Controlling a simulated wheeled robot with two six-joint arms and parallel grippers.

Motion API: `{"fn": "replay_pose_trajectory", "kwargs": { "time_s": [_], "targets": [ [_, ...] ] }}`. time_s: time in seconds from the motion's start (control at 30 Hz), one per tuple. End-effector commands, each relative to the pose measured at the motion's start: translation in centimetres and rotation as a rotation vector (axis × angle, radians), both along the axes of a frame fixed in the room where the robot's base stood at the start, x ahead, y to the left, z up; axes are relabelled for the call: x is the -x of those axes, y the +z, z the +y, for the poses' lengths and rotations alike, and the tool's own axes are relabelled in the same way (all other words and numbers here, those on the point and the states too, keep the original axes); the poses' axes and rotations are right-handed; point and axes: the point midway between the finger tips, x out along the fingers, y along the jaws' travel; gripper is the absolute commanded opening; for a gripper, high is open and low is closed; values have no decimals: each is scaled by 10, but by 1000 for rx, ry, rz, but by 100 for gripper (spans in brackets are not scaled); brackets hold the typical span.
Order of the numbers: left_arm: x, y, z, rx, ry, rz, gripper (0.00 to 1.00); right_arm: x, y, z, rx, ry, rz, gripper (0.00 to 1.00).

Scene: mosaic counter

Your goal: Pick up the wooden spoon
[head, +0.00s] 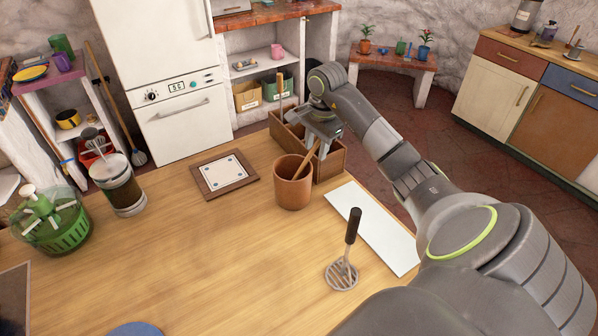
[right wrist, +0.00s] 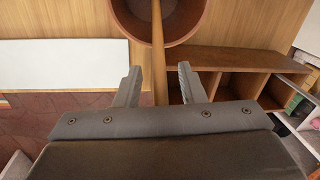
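The wooden spoon (head: 308,158) leans in a brown crock (head: 293,185) on the wooden counter, its upper part rising toward my right gripper (head: 321,143). In the right wrist view, the spoon's handle (right wrist: 158,50) runs out of the crock (right wrist: 172,37) and passes between the two spread fingers of my right gripper (right wrist: 160,80). A gap shows on each side of the handle, so the fingers do not appear to grip it. The spoon's lower end is hidden in the crock. My left gripper is not in view.
A wooden compartment box (head: 328,160) stands close behind the crock. A framed tile (head: 225,176), a french press (head: 120,190) and a green spinner (head: 52,222) are to the left. The middle front counter is clear.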

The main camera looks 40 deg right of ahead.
Motion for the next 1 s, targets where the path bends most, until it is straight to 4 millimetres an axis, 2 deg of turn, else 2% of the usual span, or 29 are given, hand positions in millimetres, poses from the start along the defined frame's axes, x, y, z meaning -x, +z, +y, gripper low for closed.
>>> {"fn": "replay_pose_trajectory", "kwargs": {
  "time_s": [0.07, 0.33, 0.77, 1.0],
  "targets": [
    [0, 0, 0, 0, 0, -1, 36, 0, 0, 0, 0, 0, 0, 34],
    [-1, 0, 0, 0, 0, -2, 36, 0, 0, 0, 0, 0, -1, 0],
    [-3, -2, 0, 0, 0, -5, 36, -1, 5, 0, 1, 0, -2, 0],
    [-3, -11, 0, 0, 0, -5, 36, -1, 32, 0, 3, 1, -6, 0]
  ]
}}
